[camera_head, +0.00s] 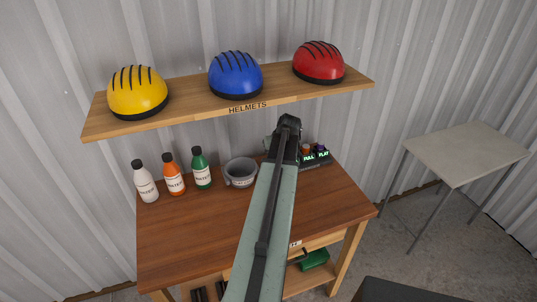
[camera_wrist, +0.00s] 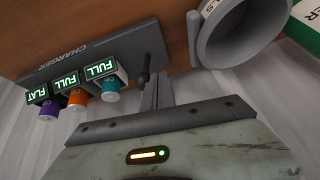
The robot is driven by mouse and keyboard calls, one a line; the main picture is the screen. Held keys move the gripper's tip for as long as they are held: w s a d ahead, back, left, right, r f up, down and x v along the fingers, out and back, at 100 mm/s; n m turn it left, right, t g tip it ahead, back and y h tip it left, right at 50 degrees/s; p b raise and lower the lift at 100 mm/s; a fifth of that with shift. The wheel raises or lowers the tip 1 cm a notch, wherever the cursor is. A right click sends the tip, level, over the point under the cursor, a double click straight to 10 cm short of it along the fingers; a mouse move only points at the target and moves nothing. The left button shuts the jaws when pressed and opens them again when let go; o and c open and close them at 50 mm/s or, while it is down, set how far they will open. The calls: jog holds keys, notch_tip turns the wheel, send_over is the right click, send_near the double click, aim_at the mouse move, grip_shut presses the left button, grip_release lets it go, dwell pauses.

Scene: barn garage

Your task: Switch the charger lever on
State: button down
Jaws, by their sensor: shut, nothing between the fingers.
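The charger (camera_wrist: 100,52) is a dark grey block marked CHARGER in the wrist view. Its lit signs read FULL, FULL and FLAT, beside a teal, an orange and a purple battery. The charger lever (camera_wrist: 144,72) is a thin dark stem with a rounded knob at the charger's end near the bowl. My gripper (camera_wrist: 157,80) is shut and empty, close beside the lever; I cannot tell whether they touch. In the head view the charger (camera_head: 319,157) stands at the back right of the workbench (camera_head: 205,235), partly behind my arm. The lever is hidden there.
A grey bowl or mug (camera_head: 240,173) stands left of my arm, near my gripper in the wrist view (camera_wrist: 232,35). White, orange and green bottles (camera_head: 174,176) stand farther left. A shelf (camera_head: 190,111) with three helmets hangs above. The bench's front left is clear.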

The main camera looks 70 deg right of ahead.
jog(key=shift+w+a, duration=0.15)
jog(key=shift+w, duration=0.1)
jog(key=shift+r, duration=0.1)
jog(key=shift+r+p, duration=0.75)
jog(key=shift+p, duration=0.1)
